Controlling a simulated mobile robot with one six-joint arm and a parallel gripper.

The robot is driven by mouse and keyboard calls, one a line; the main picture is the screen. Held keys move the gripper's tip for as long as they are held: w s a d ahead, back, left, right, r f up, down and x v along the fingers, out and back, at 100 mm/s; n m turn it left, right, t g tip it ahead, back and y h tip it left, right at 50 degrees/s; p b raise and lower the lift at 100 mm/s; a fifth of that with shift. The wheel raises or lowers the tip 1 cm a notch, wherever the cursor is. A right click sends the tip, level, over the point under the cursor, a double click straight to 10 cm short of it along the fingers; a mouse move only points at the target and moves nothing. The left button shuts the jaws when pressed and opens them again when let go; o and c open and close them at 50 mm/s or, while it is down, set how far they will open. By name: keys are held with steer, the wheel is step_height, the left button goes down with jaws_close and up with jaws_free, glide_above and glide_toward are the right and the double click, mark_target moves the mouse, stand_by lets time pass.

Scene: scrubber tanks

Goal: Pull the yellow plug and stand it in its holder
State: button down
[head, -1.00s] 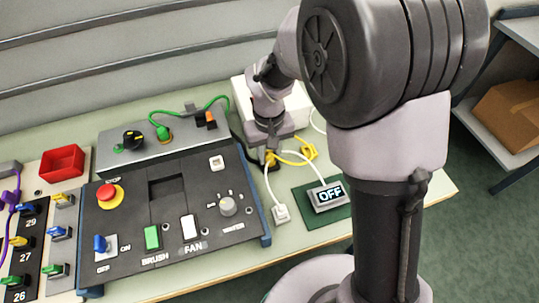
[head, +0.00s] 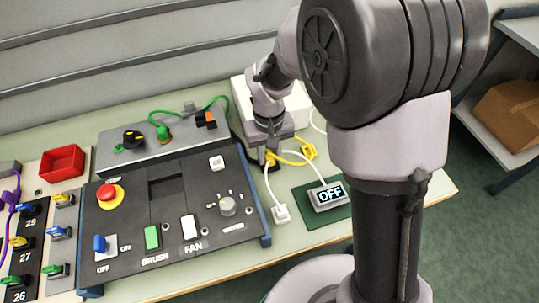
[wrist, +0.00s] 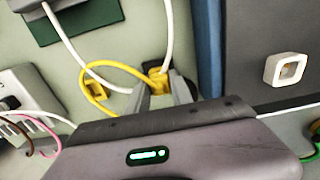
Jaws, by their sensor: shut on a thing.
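My gripper (wrist: 163,97) is shut on the yellow plug (wrist: 158,77), which shows between its fingers at the top middle of the wrist view. A yellow cable (wrist: 98,70) loops from the plug to a yellow fitting (wrist: 95,87) on the bench to the left; I cannot tell whether this fitting is the holder. In the head view my gripper (head: 271,152) is low over the bench, between the control panel and the display, and the yellow fitting (head: 308,147) is to its right. Whether the plug sits in a socket or is clear of it is hidden.
The black control panel (head: 120,243) stands close to the left of my gripper. A display reading OFF (head: 330,194) lies on a green mat (head: 340,213) to the front right. A white box (head: 243,97) stands behind.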

mark_target(269, 153)
steer(key=c, duration=0.6)
jaws_free()
step_height(269, 153, up, 18)
steer(key=p, duration=0.7)
steer(key=shift+f, duration=0.25)
steer(key=shift+c, duration=0.2)
